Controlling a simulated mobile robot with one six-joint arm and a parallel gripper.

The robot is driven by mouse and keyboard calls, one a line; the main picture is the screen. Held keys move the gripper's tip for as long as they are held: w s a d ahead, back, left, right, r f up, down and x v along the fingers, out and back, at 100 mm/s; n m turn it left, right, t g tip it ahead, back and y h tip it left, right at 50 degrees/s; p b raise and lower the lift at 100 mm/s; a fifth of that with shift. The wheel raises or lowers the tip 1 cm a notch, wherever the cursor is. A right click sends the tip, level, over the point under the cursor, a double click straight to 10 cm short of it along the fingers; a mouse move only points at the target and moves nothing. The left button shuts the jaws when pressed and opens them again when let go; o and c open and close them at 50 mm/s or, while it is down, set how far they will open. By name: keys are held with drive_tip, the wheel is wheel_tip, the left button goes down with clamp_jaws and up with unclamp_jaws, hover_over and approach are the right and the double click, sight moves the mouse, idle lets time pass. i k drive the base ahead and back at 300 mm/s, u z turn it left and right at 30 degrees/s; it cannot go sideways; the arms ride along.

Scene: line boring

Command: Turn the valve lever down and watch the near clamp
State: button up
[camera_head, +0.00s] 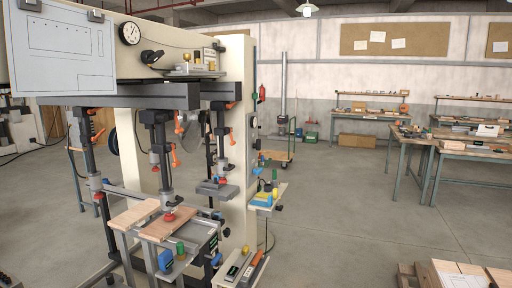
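A black-handled lever (152,57) on the machine's cream beam, right of the round gauge (130,33), looks like the valve lever. It lies roughly sideways; its exact angle is too small to tell. Several vertical clamps hang from the dark grey rail. The front middle clamp (167,190), likely the near clamp, has its red foot down at a wooden board (155,229); firm contact cannot be told. Another clamp (96,185) stands left, and one (221,158) hangs right with its red foot by a grey block. My gripper is not in view.
A white drawing sheet (62,48) covers the beam's upper left. A side shelf (267,203) with coloured items and a lower tray (241,268) stick out right. The floor (345,215) right of the machine is open. Workbenches (470,150) and a pallet stack (455,275) stand farther right.

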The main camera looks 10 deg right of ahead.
sight(257, 146)
drive_tip(key=i, duration=0.9)
drive_tip(key=z, duration=0.8)
drive_tip(key=k, duration=0.15)
drive_tip(key=u, duration=2.9)
